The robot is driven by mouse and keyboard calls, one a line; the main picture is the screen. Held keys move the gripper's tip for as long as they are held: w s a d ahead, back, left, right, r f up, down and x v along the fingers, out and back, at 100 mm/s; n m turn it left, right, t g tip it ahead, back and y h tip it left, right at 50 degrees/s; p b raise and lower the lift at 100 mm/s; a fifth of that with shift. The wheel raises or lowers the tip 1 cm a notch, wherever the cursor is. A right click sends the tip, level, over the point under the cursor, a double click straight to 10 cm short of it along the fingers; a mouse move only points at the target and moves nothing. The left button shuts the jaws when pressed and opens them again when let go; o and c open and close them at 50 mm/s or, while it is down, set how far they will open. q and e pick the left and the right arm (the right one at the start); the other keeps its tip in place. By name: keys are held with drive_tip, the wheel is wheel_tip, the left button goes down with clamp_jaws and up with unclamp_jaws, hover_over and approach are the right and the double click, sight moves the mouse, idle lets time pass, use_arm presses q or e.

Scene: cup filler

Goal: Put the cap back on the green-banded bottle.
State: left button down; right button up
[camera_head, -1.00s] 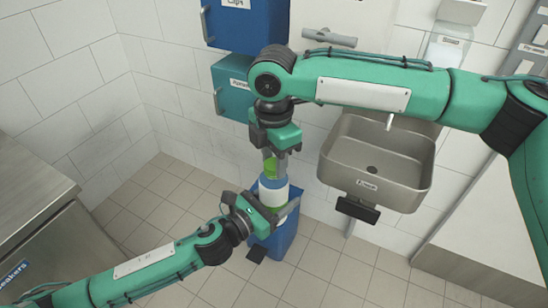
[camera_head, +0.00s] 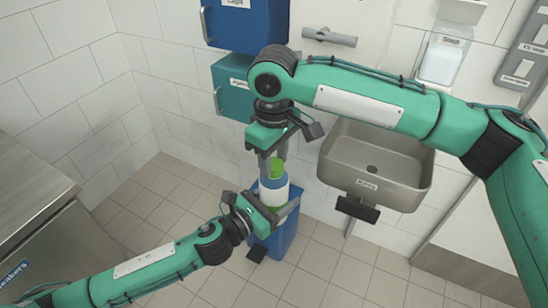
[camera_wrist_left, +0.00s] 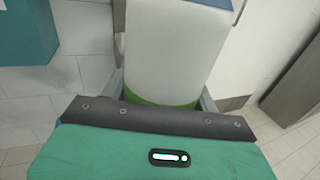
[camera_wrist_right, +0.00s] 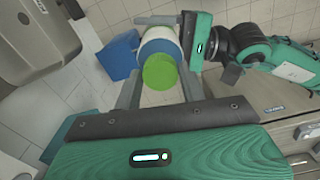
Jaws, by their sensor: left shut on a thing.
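The white bottle (camera_head: 274,195) has a blue shoulder and stands upright in my left gripper. In the left wrist view the bottle (camera_wrist_left: 172,55) shows a green band low down. My left gripper (camera_head: 275,212) is shut around its lower part. The green cap (camera_head: 278,169) is at the bottle's top, and in the right wrist view the cap (camera_wrist_right: 160,72) appears to sit on it; the contact is not clear. My right gripper (camera_head: 274,165) points down from above, its fingers open on either side of the cap, with small gaps.
A blue bin (camera_head: 285,240) stands on the floor below the bottle. A steel sink (camera_head: 370,165) is on the wall to the right. Blue and teal cabinets (camera_head: 235,85) hang behind. A steel counter (camera_head: 30,190) is at the left.

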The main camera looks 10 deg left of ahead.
drive_tip(key=o, duration=0.3)
drive_tip(key=shift+o, duration=0.2)
drive_tip(key=shift+r, duration=0.1)
wheel_tip(320, 180, up, 12)
idle(0.7)
